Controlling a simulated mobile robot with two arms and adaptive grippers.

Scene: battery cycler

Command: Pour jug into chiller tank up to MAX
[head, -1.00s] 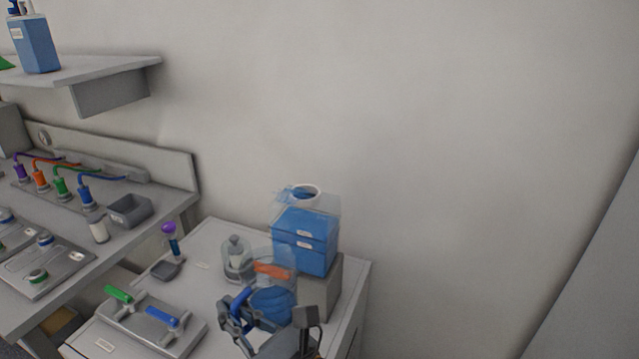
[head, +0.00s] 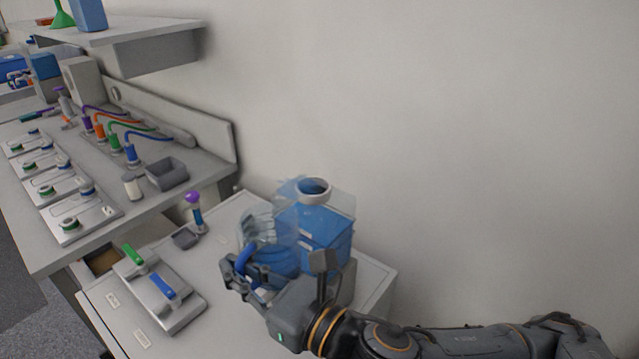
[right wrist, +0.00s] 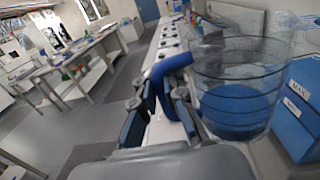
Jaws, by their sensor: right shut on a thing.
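The jug (head: 273,262) is clear, with blue liquid in its lower part and a blue handle (head: 246,258). My right gripper (head: 238,277) is shut on that handle. In the right wrist view the jug (right wrist: 236,105) looks roughly upright, and the fingers (right wrist: 160,110) close around the handle. The chiller tank (head: 327,238) is a clear box with blue liquid and a white ring opening (head: 314,190) on top. The jug is just left of the tank, overlapping it in the head view. In the right wrist view the tank (right wrist: 298,115) shows a MAX label. My left gripper is out of view.
The tank stands on a grey block on a pale cabinet top. A grey tray (head: 165,297) with green and blue handles lies at left, and a purple-topped tool (head: 195,210) stands behind it. A bench with several cables is further left. The wall is behind.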

